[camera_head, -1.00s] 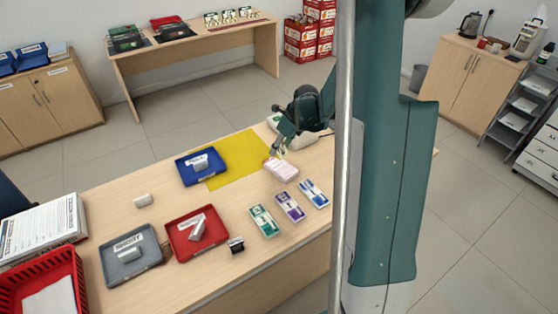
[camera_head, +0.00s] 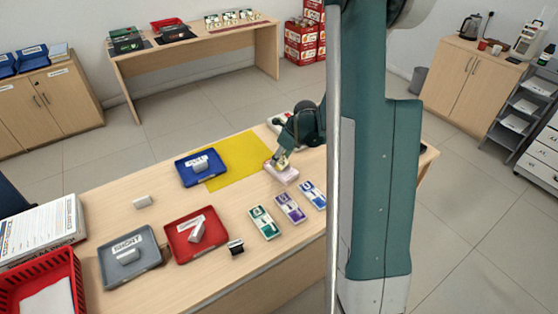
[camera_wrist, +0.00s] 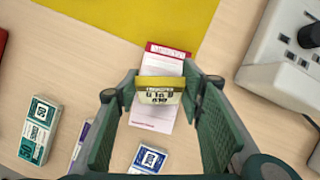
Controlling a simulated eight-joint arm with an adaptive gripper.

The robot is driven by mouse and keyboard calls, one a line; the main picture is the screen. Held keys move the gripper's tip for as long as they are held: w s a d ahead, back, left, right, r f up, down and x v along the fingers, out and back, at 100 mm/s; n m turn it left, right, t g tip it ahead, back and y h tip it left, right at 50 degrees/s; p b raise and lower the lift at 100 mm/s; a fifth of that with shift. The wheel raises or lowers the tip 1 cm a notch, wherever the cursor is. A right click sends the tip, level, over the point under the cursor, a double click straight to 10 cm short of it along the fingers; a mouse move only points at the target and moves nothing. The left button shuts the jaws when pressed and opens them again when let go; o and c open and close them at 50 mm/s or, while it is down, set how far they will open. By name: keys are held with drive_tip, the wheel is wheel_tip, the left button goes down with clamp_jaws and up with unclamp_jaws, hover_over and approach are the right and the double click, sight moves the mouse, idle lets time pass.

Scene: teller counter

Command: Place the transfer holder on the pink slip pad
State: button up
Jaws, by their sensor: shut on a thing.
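The transfer holder (camera_wrist: 160,92), a small yellow piece with a pale printed label, sits between the fingers of my gripper (camera_wrist: 165,86). My gripper is shut on it. In the wrist view the holder is over the pink slip pad (camera_wrist: 152,118), a pale pink sheet with a darker pink header. In the head view my gripper (camera_head: 281,161) is low at the pink slip pad (camera_head: 287,176), and the holder is too small to make out there. I cannot tell whether the holder touches the pad.
A yellow mat (camera_head: 240,163) lies behind and left of the pad. Green (camera_head: 264,222), purple (camera_head: 290,207) and blue (camera_head: 312,194) labelled packs lie in front. Blue (camera_head: 189,180), red (camera_head: 183,246) and grey (camera_head: 112,277) trays stand left. A pale device (camera_wrist: 280,65) stands right in the wrist view.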

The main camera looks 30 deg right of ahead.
drive_tip(key=shift+f, duration=0.55)
drive_tip(key=shift+f, duration=0.2)
drive_tip(key=o, duration=0.9)
drive_tip(key=shift+r, duration=0.25)
drive_tip(key=shift+p+v, duration=0.85)
drive_tip(key=shift+v, duration=5.1)
drive_tip(key=shift+s, duration=0.1)
